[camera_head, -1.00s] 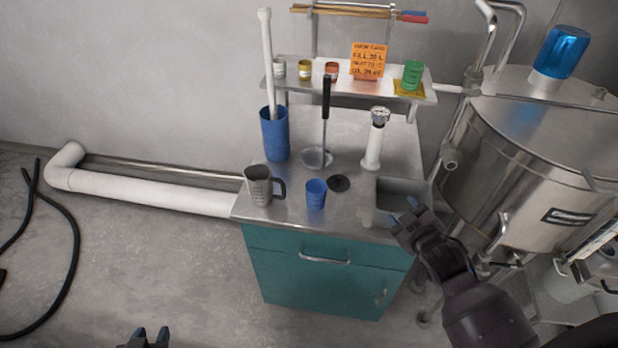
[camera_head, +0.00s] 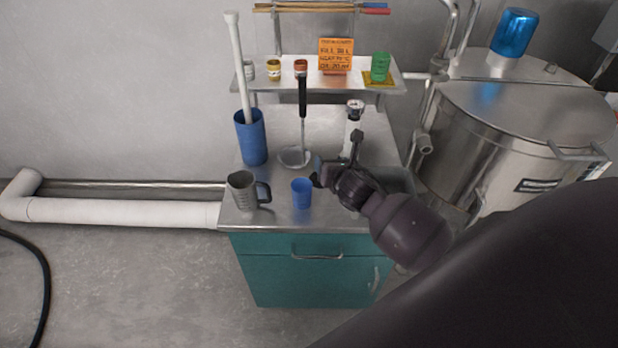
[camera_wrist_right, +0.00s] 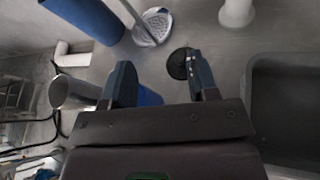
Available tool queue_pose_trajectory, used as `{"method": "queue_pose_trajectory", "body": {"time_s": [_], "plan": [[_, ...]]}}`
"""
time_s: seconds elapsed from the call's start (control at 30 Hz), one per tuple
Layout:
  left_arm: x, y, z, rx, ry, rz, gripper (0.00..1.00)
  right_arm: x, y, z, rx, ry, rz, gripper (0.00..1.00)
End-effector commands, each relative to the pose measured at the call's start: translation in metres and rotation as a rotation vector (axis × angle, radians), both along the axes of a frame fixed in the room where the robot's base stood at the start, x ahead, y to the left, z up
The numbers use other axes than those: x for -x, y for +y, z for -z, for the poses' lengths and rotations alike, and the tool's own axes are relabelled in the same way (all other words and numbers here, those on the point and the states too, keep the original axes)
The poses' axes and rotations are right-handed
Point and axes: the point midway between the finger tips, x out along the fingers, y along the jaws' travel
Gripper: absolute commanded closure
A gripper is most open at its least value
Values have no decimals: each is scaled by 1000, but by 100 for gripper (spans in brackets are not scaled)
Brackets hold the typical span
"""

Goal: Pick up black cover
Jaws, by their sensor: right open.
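The black cover (camera_wrist_right: 180,63) is a flat, dark round disc lying on the steel counter. In the right wrist view it sits just ahead of and close to the inner side of my right gripper's right finger. In the head view my right gripper hides it. My right gripper (camera_head: 334,172) is open over the counter, just right of the blue cup. In the wrist view the gripper's two fingers (camera_wrist_right: 160,80) are spread, with nothing held between them. My left gripper is not in view.
The blue cup (camera_head: 302,194) stands beside my right gripper, with a grey jug (camera_head: 243,190) further left. A skimmer (camera_head: 295,156) lies behind, and a white gauge tube (camera_head: 353,122) stands behind the gripper. A sink basin (camera_wrist_right: 285,110) is on the right.

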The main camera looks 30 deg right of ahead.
Motion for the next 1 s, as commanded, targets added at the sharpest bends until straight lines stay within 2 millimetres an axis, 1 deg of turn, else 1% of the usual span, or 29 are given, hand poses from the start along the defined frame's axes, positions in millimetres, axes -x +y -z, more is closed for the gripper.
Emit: {"method": "queue_pose_trajectory", "body": {"time_s": [0.03,0.13,0.27,0.33,0.43,0.7,0.8,0.9,1.0], "plan": [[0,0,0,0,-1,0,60,1,-1,1,56,16,-18,46],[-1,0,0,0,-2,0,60,1,-2,1,150,42,-51,46],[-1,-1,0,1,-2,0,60,1,-2,3,207,57,-75,46],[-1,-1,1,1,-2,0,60,1,-1,8,216,60,-79,46],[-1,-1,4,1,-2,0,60,1,-2,22,214,61,-78,46],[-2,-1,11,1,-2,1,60,1,-1,70,213,61,-77,46],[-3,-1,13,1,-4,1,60,1,-1,85,213,61,-78,46],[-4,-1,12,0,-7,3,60,-9,-4,86,216,56,-79,46],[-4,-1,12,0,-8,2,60,-13,-5,88,215,58,-79,46]]}}
